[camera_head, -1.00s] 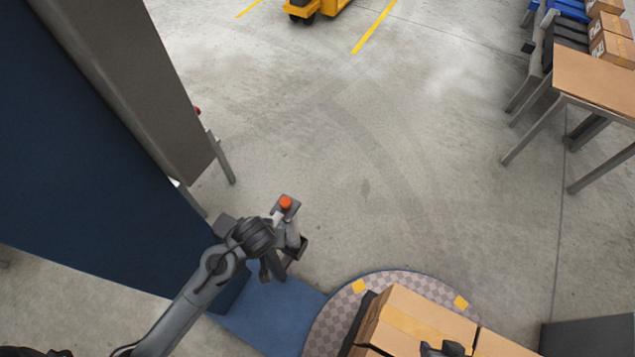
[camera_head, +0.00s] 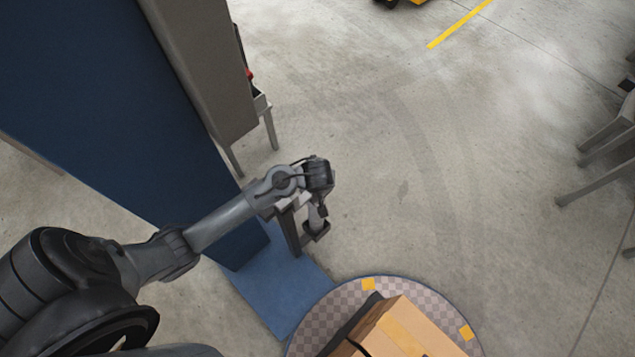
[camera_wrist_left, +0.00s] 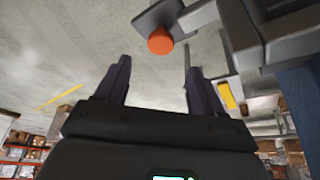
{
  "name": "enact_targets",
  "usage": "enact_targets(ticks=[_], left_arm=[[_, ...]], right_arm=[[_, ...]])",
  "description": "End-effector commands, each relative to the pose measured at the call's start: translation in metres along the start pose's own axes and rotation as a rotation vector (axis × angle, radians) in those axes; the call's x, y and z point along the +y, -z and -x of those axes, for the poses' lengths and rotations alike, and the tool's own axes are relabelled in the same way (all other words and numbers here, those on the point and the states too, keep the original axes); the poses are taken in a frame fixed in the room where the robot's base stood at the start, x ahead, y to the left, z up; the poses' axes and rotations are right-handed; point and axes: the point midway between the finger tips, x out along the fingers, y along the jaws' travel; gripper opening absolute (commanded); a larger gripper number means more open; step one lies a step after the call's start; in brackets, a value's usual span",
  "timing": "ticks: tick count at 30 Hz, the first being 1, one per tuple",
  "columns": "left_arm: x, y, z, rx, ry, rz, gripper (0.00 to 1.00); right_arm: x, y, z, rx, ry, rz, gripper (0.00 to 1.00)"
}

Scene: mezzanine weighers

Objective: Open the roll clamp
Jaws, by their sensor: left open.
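An orange round knob (camera_wrist_left: 160,40) sits on a grey plate (camera_wrist_left: 180,14) in the left wrist view; it appears to belong to the clamp. My left gripper (camera_wrist_left: 160,66) is open, with its two dark fingers apart and nothing visible between them. The knob appears beyond the fingertips, roughly in line with the gap; I cannot tell the exact distance. My right gripper is not in view.
A blue mast (camera_head: 110,110) with a grey column (camera_head: 205,75) stands left of the clamp. Below is a round checkered turntable (camera_head: 312,325) bearing a cardboard box (camera_head: 415,335). A blue base plate (camera_head: 275,285) joins them.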

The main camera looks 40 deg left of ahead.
Motion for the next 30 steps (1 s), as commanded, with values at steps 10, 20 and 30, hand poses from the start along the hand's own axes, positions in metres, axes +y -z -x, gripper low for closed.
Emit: enact_targets(ticks=[10, 20, 30], left_arm=[[-0.001, 0.000, -0.058, 0.002, 0.001, -0.001, 0.68], [0.000, 0.000, -0.077, 0.001, 0.000, -0.001, 0.68], [0.000, 0.000, -0.077, 0.001, 0.000, -0.001, 0.58]], right_arm=[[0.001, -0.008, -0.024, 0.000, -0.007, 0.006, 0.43], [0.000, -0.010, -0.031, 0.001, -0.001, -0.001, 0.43], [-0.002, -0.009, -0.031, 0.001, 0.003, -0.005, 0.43]])
